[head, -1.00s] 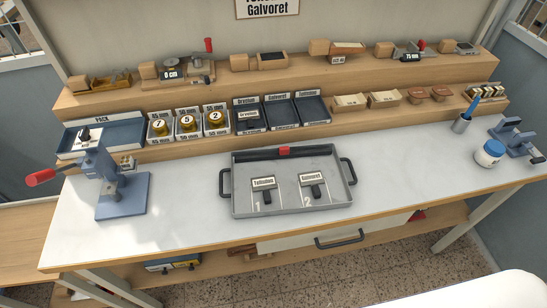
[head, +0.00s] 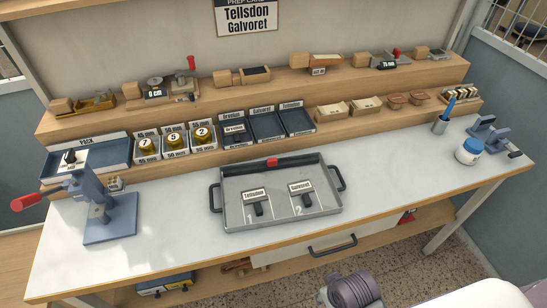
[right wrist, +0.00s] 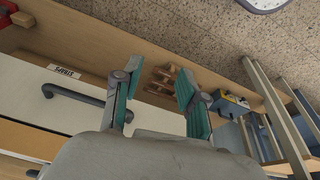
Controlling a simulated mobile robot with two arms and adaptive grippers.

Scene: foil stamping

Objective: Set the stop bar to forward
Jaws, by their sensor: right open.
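A black bar with a red block (head: 272,162) at its middle lies along the back inside edge of a grey tray (head: 235,218); it is the one bar-like part I see on the bench. The tray has a black handle on each side. In front of the bar lie two dark stamps with name cards, Tellsdon (head: 257,208) above number 1 and Galvoret (head: 307,205) above number 2. My right gripper (right wrist: 155,85) is open and empty in the right wrist view, facing the bench's drawer and lower shelf. My left gripper is not in view.
A blue press (head: 110,215) with a red handle stands at left. Trays and tools line the shelves behind. The white tabletop (head: 390,165) right of the tray is clear.

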